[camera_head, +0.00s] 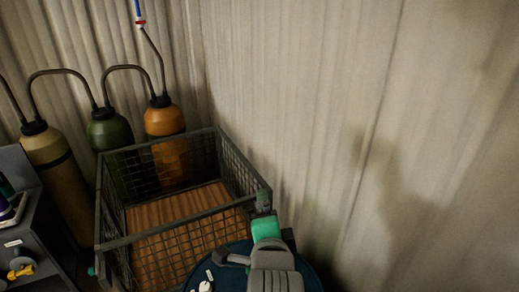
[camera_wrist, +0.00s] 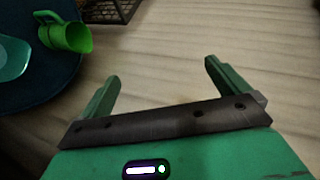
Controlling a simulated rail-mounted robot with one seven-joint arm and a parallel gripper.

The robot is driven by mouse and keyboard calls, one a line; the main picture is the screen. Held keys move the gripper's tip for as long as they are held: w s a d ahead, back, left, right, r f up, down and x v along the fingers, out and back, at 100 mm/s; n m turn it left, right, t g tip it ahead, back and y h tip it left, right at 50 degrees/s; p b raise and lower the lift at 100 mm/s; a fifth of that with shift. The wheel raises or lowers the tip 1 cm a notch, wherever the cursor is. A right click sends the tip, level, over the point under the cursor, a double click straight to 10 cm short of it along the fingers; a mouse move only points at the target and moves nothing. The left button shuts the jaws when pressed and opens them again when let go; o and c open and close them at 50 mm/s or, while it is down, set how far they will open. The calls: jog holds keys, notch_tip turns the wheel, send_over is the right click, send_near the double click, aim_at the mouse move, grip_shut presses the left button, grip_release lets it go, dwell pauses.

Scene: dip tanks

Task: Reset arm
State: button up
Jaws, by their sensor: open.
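My gripper (camera_wrist: 161,75) shows in the wrist view with two green fingers spread well apart. Nothing is between them. Behind the fingertips is the pale wooden floor, with no object near them. In the head view, a grey and green part at the bottom centre seems to be my arm; the fingers cannot be made out there.
A dark blue round surface (camera_wrist: 50,95) at left in the wrist view holds a green jug (camera_wrist: 66,37) and a teal dish (camera_wrist: 10,58). The head view shows a wire-mesh crate (camera_head: 112,249), gas cylinders (camera_head: 50,160) and a corrugated wall (camera_head: 300,110).

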jog(key=s+a+r+n+t, duration=0.1)
jog(key=s+r+n+t, duration=0.6)
jog(key=s+r, duration=0.6)
jog(key=s+a+r+n+t, duration=0.1)
jog(key=s+r+n+t, duration=0.3)
jog(key=s+r+n, duration=1)
jog(key=w+r+m+p, duration=0.2)
jog(key=r+p, duration=0.4)
jog(key=r, duration=0.2)
jog(key=w+r+m+p, duration=0.3)
jog(key=r+p, duration=0.4)
jog(key=r, duration=0.1)
jog(key=shift+w+a+r, duration=0.15)
jog(key=shift+w+a, duration=0.1)
jog(key=shift+w, duration=0.05)
